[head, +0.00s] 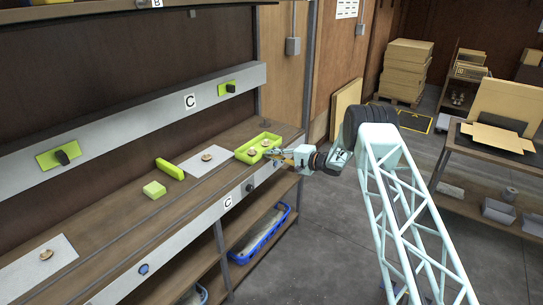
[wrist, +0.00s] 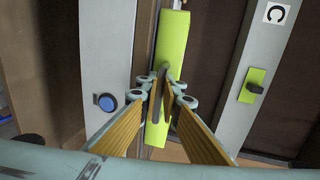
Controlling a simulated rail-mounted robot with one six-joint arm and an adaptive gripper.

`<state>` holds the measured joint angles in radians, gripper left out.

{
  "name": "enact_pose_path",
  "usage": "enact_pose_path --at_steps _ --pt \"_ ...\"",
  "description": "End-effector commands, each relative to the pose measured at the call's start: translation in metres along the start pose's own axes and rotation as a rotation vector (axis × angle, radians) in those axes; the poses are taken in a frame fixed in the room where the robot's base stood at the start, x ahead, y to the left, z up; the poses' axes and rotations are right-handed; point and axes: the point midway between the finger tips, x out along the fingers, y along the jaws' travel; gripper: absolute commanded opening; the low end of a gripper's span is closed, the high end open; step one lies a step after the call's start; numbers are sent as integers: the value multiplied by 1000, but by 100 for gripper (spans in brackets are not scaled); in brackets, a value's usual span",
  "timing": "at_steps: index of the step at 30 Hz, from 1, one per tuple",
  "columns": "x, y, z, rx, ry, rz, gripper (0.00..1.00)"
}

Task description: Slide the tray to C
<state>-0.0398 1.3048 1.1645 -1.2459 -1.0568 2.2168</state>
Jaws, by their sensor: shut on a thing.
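A white C label (head: 228,202) is on the shelf's front edge, left of the tray. Another C label (head: 190,101) is on the grey back rail, and a C label also shows in the wrist view (wrist: 275,13).
A grey plate (head: 192,168) with a mushroom lies left of the tray. A long green block (head: 169,169) and a short green block (head: 154,190) lie farther left. Another grey plate (head: 25,274) is near left. A blue crate (head: 262,236) stands below.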

Motion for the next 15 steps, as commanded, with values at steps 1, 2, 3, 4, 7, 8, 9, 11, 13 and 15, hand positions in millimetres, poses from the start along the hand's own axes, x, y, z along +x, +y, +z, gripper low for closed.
enact_pose_path --at_steps 1,2,3,4,7,8,9,11,13,15 --pt "-1 -3 -4 -1 7 -2 0" --pt "-1 -3 -4 -1 7 -2 8" --pt "-1 -3 -4 -1 7 -2 10" --pt "-1 -3 -4 -1 6 -2 10" --pt "-1 -2 -3 -1 5 -2 10" --pt "-1 -2 -3 -1 5 -2 10" --pt "0 -2 -3 -1 5 -2 10" --pt "0 -2 -2 -1 4 -2 10" --pt "-1 -2 -2 -1 4 -1 10" --pt "-2 -2 -2 -1 4 -1 10"
